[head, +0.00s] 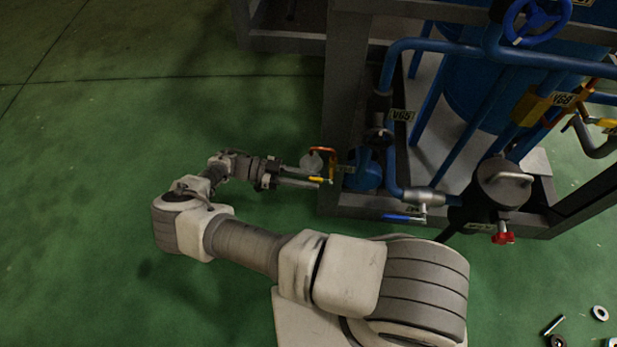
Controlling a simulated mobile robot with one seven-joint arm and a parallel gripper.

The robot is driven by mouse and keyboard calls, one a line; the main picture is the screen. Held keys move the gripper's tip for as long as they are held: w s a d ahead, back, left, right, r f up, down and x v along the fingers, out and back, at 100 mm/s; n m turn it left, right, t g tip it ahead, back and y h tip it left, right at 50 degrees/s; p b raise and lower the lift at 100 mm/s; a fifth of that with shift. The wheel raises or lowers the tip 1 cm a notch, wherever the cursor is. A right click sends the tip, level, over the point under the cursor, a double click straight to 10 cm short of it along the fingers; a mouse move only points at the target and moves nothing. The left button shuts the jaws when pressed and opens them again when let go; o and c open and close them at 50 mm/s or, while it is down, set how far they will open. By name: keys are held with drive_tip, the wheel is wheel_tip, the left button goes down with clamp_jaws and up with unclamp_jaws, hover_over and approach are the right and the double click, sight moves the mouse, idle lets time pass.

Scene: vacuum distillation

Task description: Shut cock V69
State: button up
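Left of the frame post, near the blue pump-like body (364,172), is an orange bent handle (325,150). A small yellow-tipped lever (317,179) is just below it. I cannot tell which of these is cock V69. My gripper (318,173) points right at this spot, with its two fingers apart. The fingertips are close to the handle and lever; contact cannot be made out. Nothing is seen held.
A blue-handled valve (404,217) and a red knob (503,238) sit low on the skid. A yellow-orange valve labelled V68 (563,99) and a blue handwheel (537,18) are at upper right. Loose metal parts (555,325) lie at lower right. Green floor (120,100) is clear at left.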

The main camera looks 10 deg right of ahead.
sight(329, 180)
drive_tip(key=shift+w+r, duration=0.15)
drive_tip(key=shift+w, duration=0.05)
